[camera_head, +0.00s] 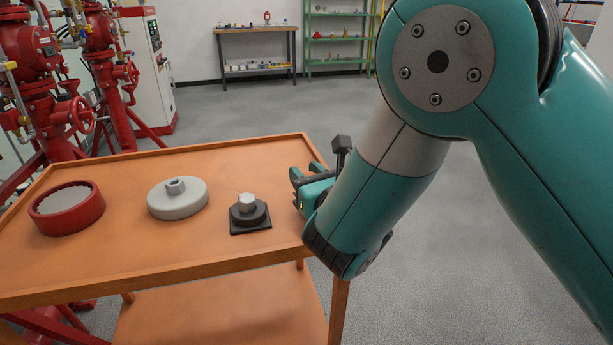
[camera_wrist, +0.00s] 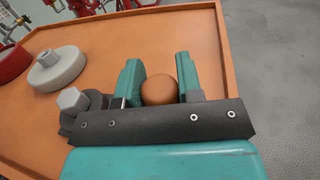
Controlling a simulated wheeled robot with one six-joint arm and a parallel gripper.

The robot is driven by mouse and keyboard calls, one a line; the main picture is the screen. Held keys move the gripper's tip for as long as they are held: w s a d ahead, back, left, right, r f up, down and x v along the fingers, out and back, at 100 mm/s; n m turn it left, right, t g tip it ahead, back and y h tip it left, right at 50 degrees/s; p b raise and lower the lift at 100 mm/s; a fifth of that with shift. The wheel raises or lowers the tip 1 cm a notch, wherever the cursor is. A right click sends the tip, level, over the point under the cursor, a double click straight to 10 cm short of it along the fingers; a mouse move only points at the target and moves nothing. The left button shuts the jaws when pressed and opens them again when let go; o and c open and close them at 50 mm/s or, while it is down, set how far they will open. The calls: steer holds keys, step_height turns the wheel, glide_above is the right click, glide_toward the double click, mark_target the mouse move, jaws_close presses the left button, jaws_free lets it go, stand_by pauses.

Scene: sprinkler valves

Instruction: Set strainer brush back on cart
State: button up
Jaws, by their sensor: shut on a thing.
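My gripper (camera_wrist: 159,82) is shut on a round brown end (camera_wrist: 159,91), which looks like the handle of the strainer brush. The rest of the brush is hidden below it in the wrist view. In the head view my gripper (camera_head: 309,186) is at the right edge of the orange cart (camera_head: 235,163), and the brush cannot be made out there. I cannot tell whether the brush touches the cart top.
A black square-based piece with a hex knob (camera_head: 249,215) stands just left of my gripper. Further left are a grey disc with a hex nut (camera_head: 178,198) and a red ring (camera_head: 67,208). Red valves stand at the back left. The cart's far right corner is clear.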

steer(key=o, duration=1)
steer(key=shift+r, duration=0.25)
steer(key=b+v, duration=0.6)
steer(key=b, duration=0.1)
steer(key=b+v, duration=0.3)
steer(key=v, duration=0.1)
steer(key=shift+f, duration=0.4)
steer(key=shift+b+v, duration=1.05)
steer(key=shift+b, duration=0.05)
steer(key=shift+r, duration=0.2)
